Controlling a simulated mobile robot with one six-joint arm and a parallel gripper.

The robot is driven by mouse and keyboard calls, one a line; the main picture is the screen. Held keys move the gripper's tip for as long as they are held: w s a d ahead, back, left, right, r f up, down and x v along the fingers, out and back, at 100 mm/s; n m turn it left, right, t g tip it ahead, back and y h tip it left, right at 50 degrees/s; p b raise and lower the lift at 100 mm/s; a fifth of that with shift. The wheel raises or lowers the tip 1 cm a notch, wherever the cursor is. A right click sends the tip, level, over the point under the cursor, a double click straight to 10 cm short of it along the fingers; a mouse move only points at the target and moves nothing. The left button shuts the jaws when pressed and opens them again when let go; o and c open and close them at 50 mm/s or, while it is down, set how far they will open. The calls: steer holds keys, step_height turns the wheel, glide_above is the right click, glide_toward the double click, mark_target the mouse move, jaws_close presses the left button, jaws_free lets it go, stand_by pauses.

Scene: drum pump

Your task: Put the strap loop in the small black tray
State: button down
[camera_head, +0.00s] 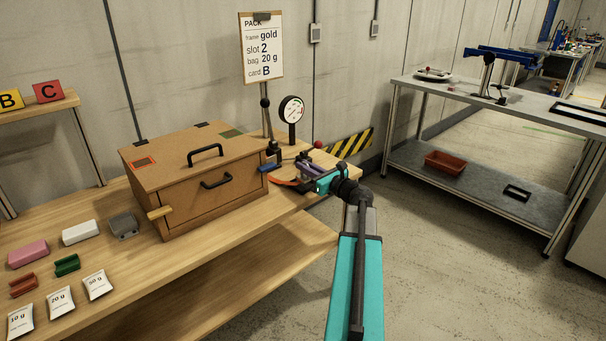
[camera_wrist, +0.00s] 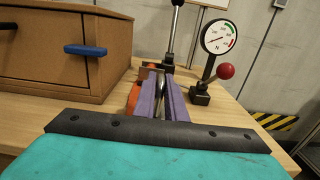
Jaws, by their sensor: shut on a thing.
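The strap loop (camera_head: 283,182) is an orange-red band at the right end of the wooden bench. In the wrist view, orange of the strap loop (camera_wrist: 133,97) shows left of the purple fingers. My gripper (camera_head: 305,170) is shut there, with the strap between its fingers; the exact grip is mostly hidden. In the wrist view, my gripper's fingers (camera_wrist: 165,98) point at a black fixture, and a grey metallic part shows between them. The small black tray (camera_head: 516,198) lies far right on the lower shelf of the grey bench, well away from my gripper.
A gauge (camera_head: 291,109) and a red-knobbed lever (camera_wrist: 226,72) stand close right of the fingers. A wooden box (camera_head: 195,175) stands to the left. A reddish bin (camera_head: 445,162) shares the tray's shelf. A larger black-rimmed tray (camera_head: 581,114) lies above. Open floor separates the benches.

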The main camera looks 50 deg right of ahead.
steer(key=shift+w+d, duration=0.1)
steer(key=shift+w, duration=0.2)
steer(key=shift+w+d, duration=0.25)
steer(key=shift+w, duration=0.45)
steer(key=shift+s+f, duration=0.1)
steer(key=shift+f, duration=1.7)
steer(key=shift+f, duration=0.2)
steer(key=c, duration=1.8)
jaws_free()
steer(key=shift+r, duration=0.2)
steer(key=s, duration=0.8)
steer(key=s+a+b, duration=0.1)
steer(key=s, duration=0.3)
